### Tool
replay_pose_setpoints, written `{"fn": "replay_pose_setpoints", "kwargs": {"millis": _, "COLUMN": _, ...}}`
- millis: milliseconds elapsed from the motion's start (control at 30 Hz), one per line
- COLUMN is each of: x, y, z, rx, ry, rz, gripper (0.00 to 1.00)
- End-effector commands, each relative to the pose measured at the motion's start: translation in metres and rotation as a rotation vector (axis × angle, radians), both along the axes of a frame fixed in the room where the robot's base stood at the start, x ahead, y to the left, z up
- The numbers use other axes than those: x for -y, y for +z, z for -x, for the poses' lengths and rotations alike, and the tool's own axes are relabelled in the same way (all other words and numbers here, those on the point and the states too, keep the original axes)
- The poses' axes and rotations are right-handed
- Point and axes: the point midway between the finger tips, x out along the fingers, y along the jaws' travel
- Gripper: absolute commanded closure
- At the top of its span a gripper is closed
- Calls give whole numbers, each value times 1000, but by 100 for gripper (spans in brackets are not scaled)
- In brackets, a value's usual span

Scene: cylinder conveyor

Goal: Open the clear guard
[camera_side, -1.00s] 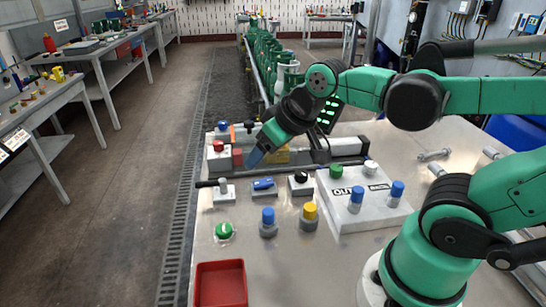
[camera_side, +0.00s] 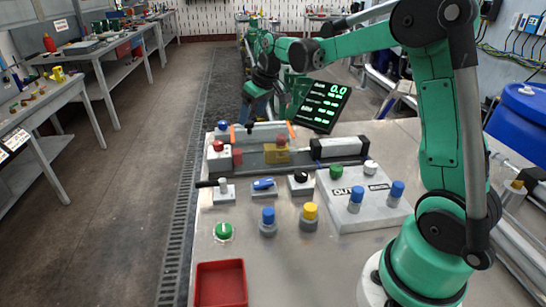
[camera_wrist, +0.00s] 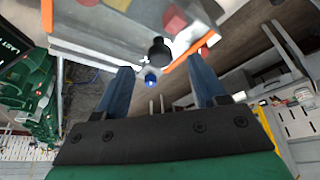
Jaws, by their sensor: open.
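The clear guard (camera_side: 263,131) is a see-through panel with orange ends, standing at the back of the bench behind the rail fixture. A black knob (camera_side: 249,127) is on it; the knob also shows in the wrist view (camera_wrist: 160,50). My gripper (camera_side: 262,110) is beyond the guard, close above its far side, partly blurred against the dark background. In the wrist view my gripper (camera_wrist: 159,65) has its two blue fingers wide apart, with the black knob between and ahead of the tips. Nothing is between the fingers' pads. Whether a finger touches the guard I cannot tell.
A blue knob (camera_side: 223,126) and a red knob (camera_side: 218,146) are left of the guard. A yellow block (camera_side: 277,153) sits on the rail. A black display (camera_side: 319,105) stands right of my gripper. Several knobs and a red tray (camera_side: 221,284) are in front.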

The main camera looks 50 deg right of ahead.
Motion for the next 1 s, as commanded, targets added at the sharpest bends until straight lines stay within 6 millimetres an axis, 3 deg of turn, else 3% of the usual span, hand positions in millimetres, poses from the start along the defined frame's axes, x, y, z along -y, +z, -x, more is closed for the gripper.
{"fn": "replay_pose_setpoints", "kwargs": {"millis": 200, "x": 0, "y": -18, "z": -7, "rx": 1, "ry": -1, "rz": 0, "gripper": 36}}
{"fn": "replay_pose_setpoints", "kwargs": {"millis": 433, "x": -1, "y": -19, "z": -8, "rx": 1, "ry": -1, "rz": 0, "gripper": 36}}
{"fn": "replay_pose_setpoints", "kwargs": {"millis": 467, "x": -1, "y": -19, "z": -8, "rx": 1, "ry": -1, "rz": 0, "gripper": 39}}
{"fn": "replay_pose_setpoints", "kwargs": {"millis": 600, "x": -1, "y": -19, "z": -8, "rx": 1, "ry": -1, "rz": 1, "gripper": 78}}
{"fn": "replay_pose_setpoints", "kwargs": {"millis": 700, "x": -1, "y": -19, "z": -8, "rx": 1, "ry": -1, "rz": 0, "gripper": 100}}
{"fn": "replay_pose_setpoints", "kwargs": {"millis": 1000, "x": -1, "y": -18, "z": -8, "rx": 1, "ry": -1, "rz": 0, "gripper": 100}}
